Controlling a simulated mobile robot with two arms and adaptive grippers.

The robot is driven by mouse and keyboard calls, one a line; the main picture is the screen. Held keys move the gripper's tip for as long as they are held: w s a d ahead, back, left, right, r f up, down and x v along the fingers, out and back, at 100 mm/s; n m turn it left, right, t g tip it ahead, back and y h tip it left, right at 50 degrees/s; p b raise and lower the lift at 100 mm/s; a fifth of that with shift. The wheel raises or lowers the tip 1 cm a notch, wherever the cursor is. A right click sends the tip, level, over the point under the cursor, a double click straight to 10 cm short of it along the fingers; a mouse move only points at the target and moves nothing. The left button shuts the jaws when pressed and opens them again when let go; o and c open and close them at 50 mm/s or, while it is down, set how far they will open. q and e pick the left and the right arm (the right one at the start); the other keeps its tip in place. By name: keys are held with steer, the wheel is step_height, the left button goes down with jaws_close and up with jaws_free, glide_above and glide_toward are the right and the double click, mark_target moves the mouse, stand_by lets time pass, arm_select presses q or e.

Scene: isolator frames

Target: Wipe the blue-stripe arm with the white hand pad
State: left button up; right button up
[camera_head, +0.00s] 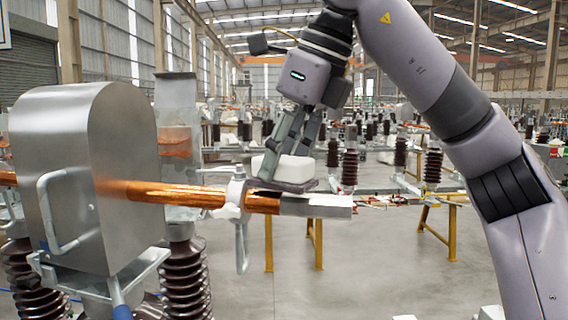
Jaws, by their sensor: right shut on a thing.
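My right gripper (288,148) points down and is shut on the white hand pad (294,169), a white block with a flat grey underside. The pad is over the end of a copper arm (175,194) and its grey metal end piece (318,204). The underside appears to rest on or just above the arm; I cannot tell whether they touch. No blue stripe shows clearly on this arm. My left gripper is not in view.
A large grey metal housing (85,180) with a handle stands at the left on brown ribbed insulators (187,280). A metal clamp (237,195) sits around the copper arm beside the pad. Yellow stands (314,243) and more insulators are behind. Open floor shows at lower centre.

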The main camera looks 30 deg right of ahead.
step_height(320, 180, up, 5)
steer(key=shift+s+f, duration=0.1)
stand_by(0.3)
steer(key=shift+r, duration=0.75)
steer(key=shift+a+r, duration=0.1)
steer(key=shift+r, duration=0.75)
